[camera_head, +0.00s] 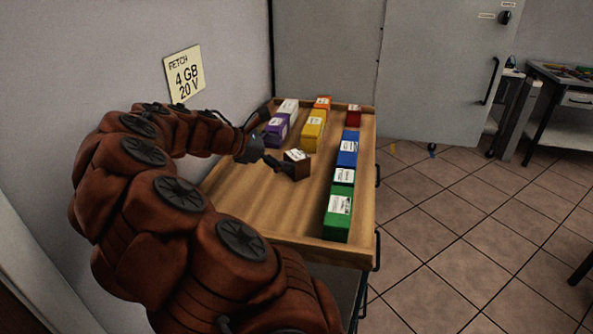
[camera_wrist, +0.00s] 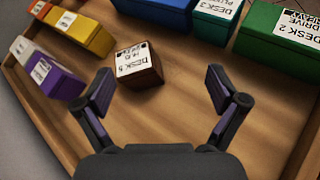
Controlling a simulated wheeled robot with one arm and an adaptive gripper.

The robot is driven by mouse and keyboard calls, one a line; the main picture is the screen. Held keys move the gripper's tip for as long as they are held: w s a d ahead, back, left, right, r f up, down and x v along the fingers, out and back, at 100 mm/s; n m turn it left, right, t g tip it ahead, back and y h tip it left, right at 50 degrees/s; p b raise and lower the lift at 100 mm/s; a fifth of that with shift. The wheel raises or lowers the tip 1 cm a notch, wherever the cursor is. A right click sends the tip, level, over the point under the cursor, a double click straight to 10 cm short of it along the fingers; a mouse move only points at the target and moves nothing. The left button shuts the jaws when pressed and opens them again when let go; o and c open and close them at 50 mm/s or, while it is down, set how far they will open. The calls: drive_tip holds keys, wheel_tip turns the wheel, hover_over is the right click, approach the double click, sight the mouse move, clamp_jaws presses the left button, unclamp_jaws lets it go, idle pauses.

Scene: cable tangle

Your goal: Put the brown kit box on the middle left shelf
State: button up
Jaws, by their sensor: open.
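The brown kit box (camera_head: 297,165) is a small dark brown cube with a white label on top. It sits on a wooden tray (camera_head: 255,205), turned at an angle to the tray's sides. In the wrist view the brown kit box (camera_wrist: 139,68) lies ahead of my gripper (camera_wrist: 160,88), nearer the left finger. The label reads "DESK 5". My gripper is open and empty, its fingers spread wider than the box. In the head view my gripper (camera_head: 271,140) hangs over the tray, with one finger close to the box. I cannot make out a middle left shelf.
Purple (camera_head: 276,131), white, yellow (camera_head: 313,131) and orange boxes stand at the tray's back left. A red box (camera_head: 353,115) stands at the back; blue (camera_head: 348,149), teal and green (camera_head: 338,214) boxes line the right side. The tray's front left is bare.

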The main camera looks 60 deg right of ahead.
sight(304, 156)
drive_tip(key=w+d+f+n, duration=0.2)
drive_tip(key=d, duration=0.1)
drive_tip(key=w+d+f+n+h, duration=0.1)
drive_tip(key=shift+d+f+n+b, duration=0.15)
drive_tip(key=shift+d+n+b, duration=0.1)
drive_tip(key=shift+n+b, duration=0.05)
drive_tip(key=shift+x, duration=3.85)
drive_tip(key=shift+w+a+f, duration=0.1)
drive_tip(key=shift+c, duration=0.3)
drive_tip(key=c, duration=1.4)
wheel_tip(304, 156, up, 10)
drive_tip(key=shift+r+p, duration=0.1)
drive_tip(key=shift+p, duration=0.25)
